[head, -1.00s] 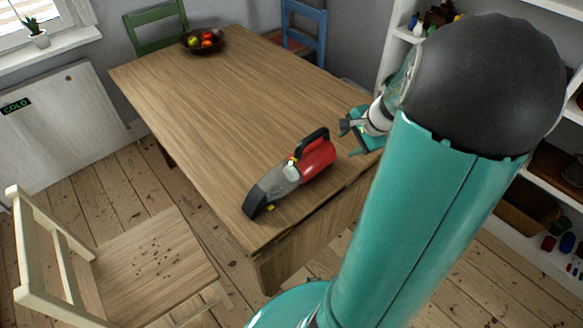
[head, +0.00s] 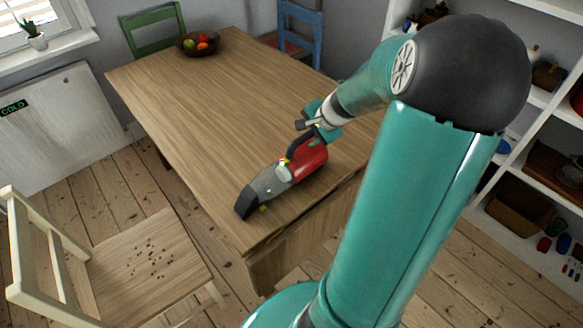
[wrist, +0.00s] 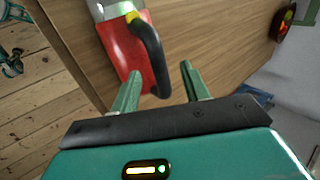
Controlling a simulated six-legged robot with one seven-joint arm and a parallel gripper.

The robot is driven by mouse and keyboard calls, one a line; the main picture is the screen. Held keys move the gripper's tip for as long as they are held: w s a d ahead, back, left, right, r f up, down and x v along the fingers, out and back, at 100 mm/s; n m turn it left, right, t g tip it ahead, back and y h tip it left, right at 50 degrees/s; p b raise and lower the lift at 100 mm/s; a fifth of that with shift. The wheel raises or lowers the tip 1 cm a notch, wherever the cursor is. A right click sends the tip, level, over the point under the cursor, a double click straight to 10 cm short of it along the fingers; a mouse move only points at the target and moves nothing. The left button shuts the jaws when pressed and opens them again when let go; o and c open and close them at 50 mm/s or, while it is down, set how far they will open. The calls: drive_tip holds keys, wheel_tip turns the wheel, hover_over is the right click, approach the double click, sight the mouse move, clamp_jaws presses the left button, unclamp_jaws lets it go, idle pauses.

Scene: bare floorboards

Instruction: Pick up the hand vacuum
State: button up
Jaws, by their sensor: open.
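The hand vacuum (head: 285,180) lies on the near end of the wooden table (head: 215,110). It has a red body, a black handle and a grey, dark-tipped nozzle pointing to the lower left. My gripper (head: 310,122) is just above and behind the red end, near the handle's top. In the wrist view my gripper (wrist: 160,82) is open. The vacuum's black handle (wrist: 148,52) and red body (wrist: 118,48) show ahead of the fingers, mostly to the left. The handle's end lies between the fingertips in the picture; I cannot tell whether they touch it.
A bowl of fruit (head: 184,50) stands at the table's far end. A cream chair (head: 145,262) is at the lower left, with green (head: 150,30) and blue (head: 302,32) chairs behind. White shelves (head: 535,95) stand right. The table's middle is clear.

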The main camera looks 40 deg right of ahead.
sight(302, 138)
drive_tip(key=shift+x, duration=3.05)
drive_tip(key=shift+s, duration=0.15)
clamp_jaws()
drive_tip(key=shift+r, duration=0.1)
